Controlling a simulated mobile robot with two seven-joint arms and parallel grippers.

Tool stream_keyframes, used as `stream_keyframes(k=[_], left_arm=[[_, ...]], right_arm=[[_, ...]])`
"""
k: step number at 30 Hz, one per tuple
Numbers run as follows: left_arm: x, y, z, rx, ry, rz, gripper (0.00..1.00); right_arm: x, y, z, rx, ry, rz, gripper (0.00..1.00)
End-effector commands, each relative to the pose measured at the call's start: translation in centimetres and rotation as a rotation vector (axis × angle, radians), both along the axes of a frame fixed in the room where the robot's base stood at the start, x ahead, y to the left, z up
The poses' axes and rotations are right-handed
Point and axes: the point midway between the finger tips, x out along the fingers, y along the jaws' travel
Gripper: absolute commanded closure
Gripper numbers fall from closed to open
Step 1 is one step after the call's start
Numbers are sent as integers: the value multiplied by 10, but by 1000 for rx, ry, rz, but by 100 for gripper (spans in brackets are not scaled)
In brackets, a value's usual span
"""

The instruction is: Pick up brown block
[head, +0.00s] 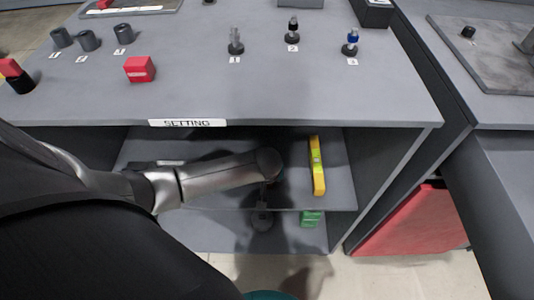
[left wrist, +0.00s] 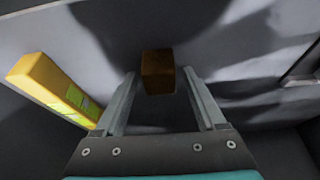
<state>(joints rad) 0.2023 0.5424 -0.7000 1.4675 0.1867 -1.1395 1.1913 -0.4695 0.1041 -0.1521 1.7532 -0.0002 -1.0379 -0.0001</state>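The brown block (left wrist: 158,72) shows in the left wrist view, near the middle, on the grey shelf surface. My left gripper (left wrist: 159,78) is open, with one finger to either side of the block in the picture. Gaps show between block and fingers; how far the tips are from it in depth I cannot tell. In the head view my left arm comes in from the left and reaches into the shelf space under the table. The left gripper and the brown block are hidden there behind the arm. My right gripper is not in view.
A yellow spirit level (head: 317,165) lies on the shelf, right of my arm; it also shows in the left wrist view (left wrist: 55,88). A green object (head: 311,218) sits on a lower shelf. The table (head: 220,95) above carries a red block (head: 139,69) and several pegs.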

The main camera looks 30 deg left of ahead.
Motion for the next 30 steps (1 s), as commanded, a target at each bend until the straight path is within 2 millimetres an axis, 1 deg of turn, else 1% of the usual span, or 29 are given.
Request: stream_keyframes(k=[1, 2, 18, 19, 30], left_arm=[[0, 0, 0, 0, 0, 0, 35], [0, 0, 0, 0, 0, 0, 38], [0, 0, 0, 0, 0, 0, 99], [0, 0, 0, 0, 0, 0, 100], [0, 0, 0, 0, 0, 1, 100]], right_arm=[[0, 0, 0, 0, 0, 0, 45], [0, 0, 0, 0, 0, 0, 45], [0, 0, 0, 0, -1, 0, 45], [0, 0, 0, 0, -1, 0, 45], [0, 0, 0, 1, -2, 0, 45]])
